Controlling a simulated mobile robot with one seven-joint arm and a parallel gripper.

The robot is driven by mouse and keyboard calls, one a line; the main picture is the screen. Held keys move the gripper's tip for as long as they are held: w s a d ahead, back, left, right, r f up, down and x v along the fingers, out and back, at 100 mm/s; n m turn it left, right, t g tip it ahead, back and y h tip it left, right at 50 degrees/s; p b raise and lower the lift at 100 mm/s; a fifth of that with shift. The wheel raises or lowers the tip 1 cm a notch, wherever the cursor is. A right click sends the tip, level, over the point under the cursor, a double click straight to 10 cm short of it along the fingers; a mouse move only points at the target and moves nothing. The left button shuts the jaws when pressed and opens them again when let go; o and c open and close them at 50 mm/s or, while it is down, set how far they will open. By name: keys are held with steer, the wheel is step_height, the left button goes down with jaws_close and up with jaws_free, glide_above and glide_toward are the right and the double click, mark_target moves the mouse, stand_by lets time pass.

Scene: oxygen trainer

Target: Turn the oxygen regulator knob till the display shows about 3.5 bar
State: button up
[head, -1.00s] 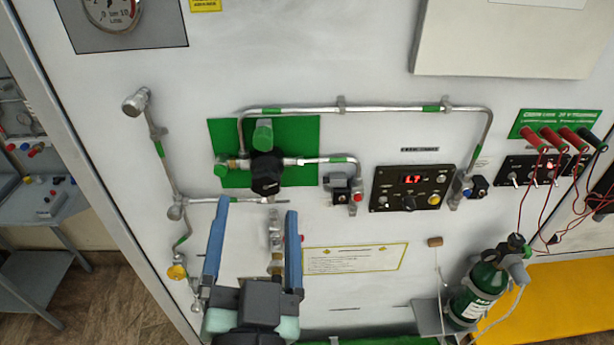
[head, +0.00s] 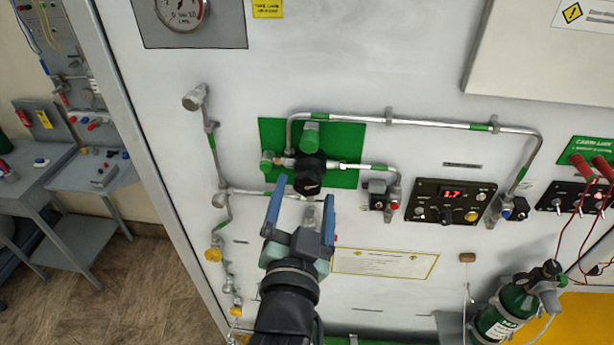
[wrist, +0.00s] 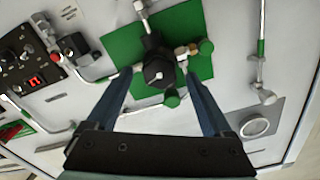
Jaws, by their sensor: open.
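The oxygen regulator's black knob (head: 309,178) sits on a green panel (head: 345,172) on the white wall board, below a green cylindrical fitting (head: 310,137). It also shows in the wrist view (wrist: 158,73), between the tips of my fingers in the picture. My gripper (head: 303,198) is open and empty, with blue fingers just below the knob in the head view. The fingertips (wrist: 157,80) show no clear contact, and I cannot tell the gap in depth. The red display (head: 453,194) on the black control box appears to read 1.7.
Metal pipes (head: 430,123) run around the regulator. A valve with a red button (head: 380,195) is to its right. A paper notice (head: 385,263) is on the board right of my gripper.

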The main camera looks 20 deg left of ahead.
steer(key=shift+p+x, duration=0.3)
steer(key=shift+x, duration=1.1)
jaws_close()
